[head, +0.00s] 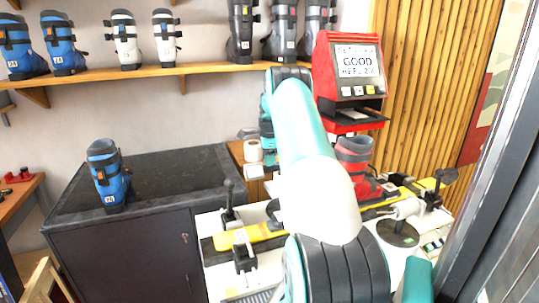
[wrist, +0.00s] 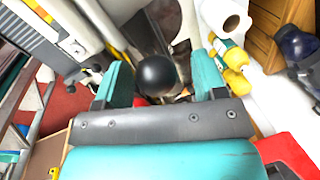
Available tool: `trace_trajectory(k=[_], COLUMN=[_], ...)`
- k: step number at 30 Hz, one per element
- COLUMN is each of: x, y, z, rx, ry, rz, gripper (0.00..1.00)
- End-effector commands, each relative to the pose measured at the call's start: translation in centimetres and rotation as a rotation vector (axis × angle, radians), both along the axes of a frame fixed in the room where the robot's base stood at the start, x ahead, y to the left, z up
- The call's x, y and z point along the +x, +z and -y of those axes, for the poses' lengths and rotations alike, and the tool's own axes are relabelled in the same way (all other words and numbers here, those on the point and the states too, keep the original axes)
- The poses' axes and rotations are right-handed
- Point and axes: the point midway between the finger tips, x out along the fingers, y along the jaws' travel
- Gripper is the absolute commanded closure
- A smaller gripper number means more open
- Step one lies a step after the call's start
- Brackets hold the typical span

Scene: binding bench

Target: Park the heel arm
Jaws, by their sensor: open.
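My gripper (wrist: 160,70) shows in the wrist view with its two teal fingers apart. A round black knob (wrist: 157,75) is between the fingers in the picture, with a gap on both sides. Its stem and the part that it belongs to are mostly hidden, so I cannot tell whether it is the heel arm's knob. In the head view my arm covers the middle of the bench and hides the fingertips. A red and grey boot (head: 355,160) stands on the yellow ski (head: 256,234). A black-handled upright lever (head: 229,196) stands at the left of the bench.
A dark cabinet (head: 130,245) bears a blue boot (head: 108,176) at the left. A shelf (head: 150,73) of boots runs above. A white roll (wrist: 225,17) is close to the right finger.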

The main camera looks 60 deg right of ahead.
Motion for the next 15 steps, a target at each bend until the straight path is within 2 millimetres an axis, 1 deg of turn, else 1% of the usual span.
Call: trace_trajectory(k=[2,5,8,11,15], x=[0.0,-0.1,-0.3,-0.6,-1.1], y=[0.1,0.8,2.3,4.6,8.3], z=[0.0,-0.1,-0.4,-0.7,-1.2], rx=[0.001,0.000,0.000,-0.004,-0.004], ry=[0.001,0.001,0.000,0.000,-0.001], rz=[-0.001,0.001,0.001,0.003,0.003], gripper=[0.36,0.36,0.36,0.36,0.36])
